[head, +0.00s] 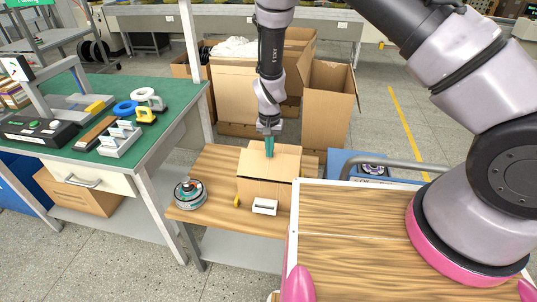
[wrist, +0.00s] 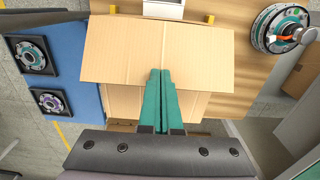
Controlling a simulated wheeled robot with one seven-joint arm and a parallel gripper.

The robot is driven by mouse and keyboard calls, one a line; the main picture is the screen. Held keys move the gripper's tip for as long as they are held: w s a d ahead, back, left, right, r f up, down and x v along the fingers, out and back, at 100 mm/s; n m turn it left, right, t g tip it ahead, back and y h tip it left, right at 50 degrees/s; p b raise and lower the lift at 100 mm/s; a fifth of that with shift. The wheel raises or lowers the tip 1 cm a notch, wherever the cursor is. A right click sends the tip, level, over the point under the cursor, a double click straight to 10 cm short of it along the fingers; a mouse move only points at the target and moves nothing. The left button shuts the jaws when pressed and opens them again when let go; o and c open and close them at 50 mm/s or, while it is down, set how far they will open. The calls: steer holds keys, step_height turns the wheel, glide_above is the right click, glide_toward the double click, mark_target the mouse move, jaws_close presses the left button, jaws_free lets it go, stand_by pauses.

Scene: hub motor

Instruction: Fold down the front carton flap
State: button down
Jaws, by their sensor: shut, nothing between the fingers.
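The brown cardboard carton (head: 266,191) stands on the small wooden table. A broad top flap (head: 262,165) spans its near, upper part; in the wrist view this flap (wrist: 120,55) looks wider than the carton panel (wrist: 190,103) showing beyond its edge. My gripper (head: 269,155) points down at the carton top, its teal fingers closed together and empty. In the wrist view the fingertips (wrist: 160,72) overlap the middle of the flap near its free edge. I cannot tell whether they touch it. The carton's inside is hidden.
A hub motor (head: 190,193) sits left of the carton. A white holder (head: 265,207) and a yellow piece (head: 237,202) are at its near side. Tall open cartons (head: 328,105) stand behind. A green workbench (head: 170,115) is at left, and a blue surface (wrist: 58,72) with round parts is beside the table.

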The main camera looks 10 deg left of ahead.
mark_target(270, 160)
steer(key=shift+w, duration=0.4)
steer(key=shift+f, duration=0.15)
steer(key=shift+f, duration=2.45)
steer(key=shift+r, duration=4.55)
